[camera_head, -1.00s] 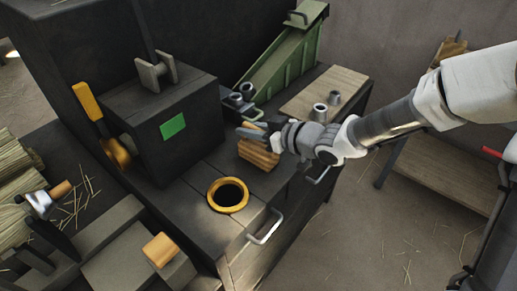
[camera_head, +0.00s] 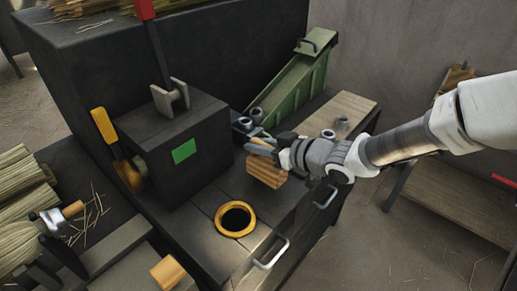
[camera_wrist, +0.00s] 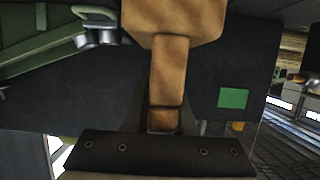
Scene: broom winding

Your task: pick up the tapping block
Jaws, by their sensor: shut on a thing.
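The tapping block (camera_head: 266,172) is a light-brown wooden block at the right part of the dark bench top. In the wrist view its broad head (camera_wrist: 173,18) is at the top, with a narrower wooden handle (camera_wrist: 168,75) running down to my gripper. My gripper (camera_head: 262,144) comes in from the right and is shut on the handle. The fingertips are mostly hidden in the wrist view. From the head view I cannot tell clearly whether the block touches the bench top.
A dark box with a green patch (camera_head: 184,151) stands left of the block. A yellow-rimmed hole (camera_head: 236,219) is in front. A green sloped trough (camera_head: 290,80) and small metal cups (camera_head: 242,123) are behind. A pale board (camera_head: 345,110) lies at right.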

